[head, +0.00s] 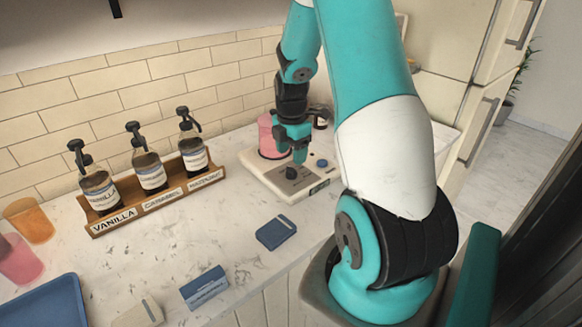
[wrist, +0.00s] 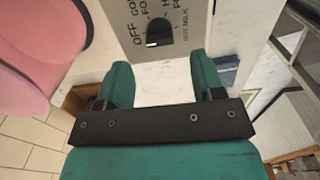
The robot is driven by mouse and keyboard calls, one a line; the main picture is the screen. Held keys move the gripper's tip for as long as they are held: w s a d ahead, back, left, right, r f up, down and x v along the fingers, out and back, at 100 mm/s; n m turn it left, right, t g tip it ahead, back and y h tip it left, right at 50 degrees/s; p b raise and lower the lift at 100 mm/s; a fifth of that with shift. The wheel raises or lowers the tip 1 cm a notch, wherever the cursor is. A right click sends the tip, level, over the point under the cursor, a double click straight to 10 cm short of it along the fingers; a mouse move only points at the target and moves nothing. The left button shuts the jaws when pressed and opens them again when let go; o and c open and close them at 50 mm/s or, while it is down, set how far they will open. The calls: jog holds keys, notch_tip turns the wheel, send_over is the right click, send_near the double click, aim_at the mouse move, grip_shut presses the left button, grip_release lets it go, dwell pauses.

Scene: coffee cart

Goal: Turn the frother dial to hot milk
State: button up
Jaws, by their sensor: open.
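The frother is a pale base (head: 262,174) with a pink jug (head: 267,140) on it, on the counter at the back. Its black dial (head: 290,172) is on the front part of the base. In the wrist view the dial (wrist: 158,33) shows a white mark on its lower edge. OFF is printed on its left and HOT MILK on its right; other labels are partly cut off. I cannot tell which label it is set to. My gripper (head: 298,153) is above the base, close to the dial. In the wrist view its fingers (wrist: 158,80) are apart and empty, with the dial beyond them.
A wooden rack (head: 150,203) with syrup bottles stands left. Blue boxes (head: 276,233) lie on the counter in front. A blue tray (head: 48,302) and cups are at far left.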

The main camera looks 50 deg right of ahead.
aim_at(291, 168)
notch_tip(291, 168, down, 6)
jog(key=shift+p, duration=0.35)
jog(key=c, duration=0.9)
jog(key=shift+c, duration=0.2)
